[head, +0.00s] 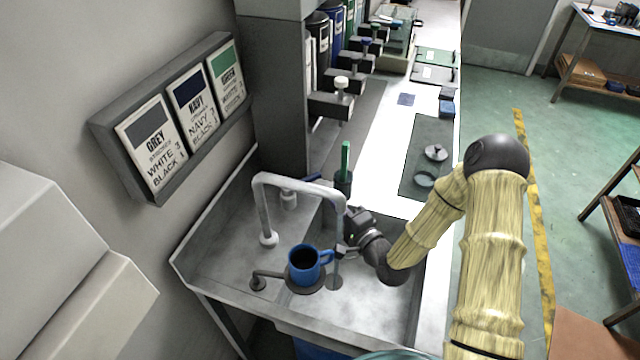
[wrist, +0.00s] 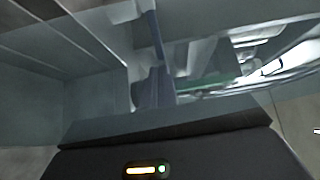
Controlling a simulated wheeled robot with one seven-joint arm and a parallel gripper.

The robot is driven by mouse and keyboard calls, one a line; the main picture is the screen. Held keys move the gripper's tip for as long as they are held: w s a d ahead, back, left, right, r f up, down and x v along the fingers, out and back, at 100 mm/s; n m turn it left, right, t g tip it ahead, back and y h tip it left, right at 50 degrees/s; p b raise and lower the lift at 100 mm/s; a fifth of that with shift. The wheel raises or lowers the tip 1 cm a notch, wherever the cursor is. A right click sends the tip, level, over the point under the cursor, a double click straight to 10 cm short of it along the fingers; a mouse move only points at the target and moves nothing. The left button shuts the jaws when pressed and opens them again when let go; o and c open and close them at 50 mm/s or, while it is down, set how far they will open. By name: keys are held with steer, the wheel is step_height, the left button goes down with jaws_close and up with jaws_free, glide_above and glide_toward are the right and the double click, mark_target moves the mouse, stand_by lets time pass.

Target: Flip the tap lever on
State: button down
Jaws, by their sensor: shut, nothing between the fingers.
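The pale gooseneck tap (head: 264,205) rises from the sink top, and its spout bends down at the right. A short pale fitting (head: 289,200) with a blue lever-like bar (head: 312,177) stands behind it; the bar's setting is hard to read. My gripper (head: 347,246) is shut and empty, just right of the spout end; its fingertips are partly hidden, and I cannot tell whether it touches the tap. A thin grey vertical strip (head: 337,268) runs below the spout; I cannot tell whether it is water. The wrist view is blurred, with the dark gripper housing (wrist: 180,150) low.
A blue mug (head: 301,275) with dark contents stands on a round holder left of the strip. A green stick stands in a dark cup (head: 343,184) behind my gripper. A dark mat (head: 424,150) with a lid lies on the counter. Sign panels (head: 150,140) hang on the left wall.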

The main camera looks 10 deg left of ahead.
mark_target(316, 178)
steer(key=p+x, duration=0.2)
steer(key=x, duration=0.6)
steer(key=shift+w+a, duration=0.2)
steer(key=shift+w, duration=0.1)
steer(key=shift+f, duration=0.1)
steer(key=shift+w+a+f+b, duration=0.15)
steer(key=shift+w+b, duration=0.35)
steer(key=shift+b, duration=0.3)
steer(key=shift+w+a+b, duration=0.25)
steer(key=shift+w+b, duration=0.15)
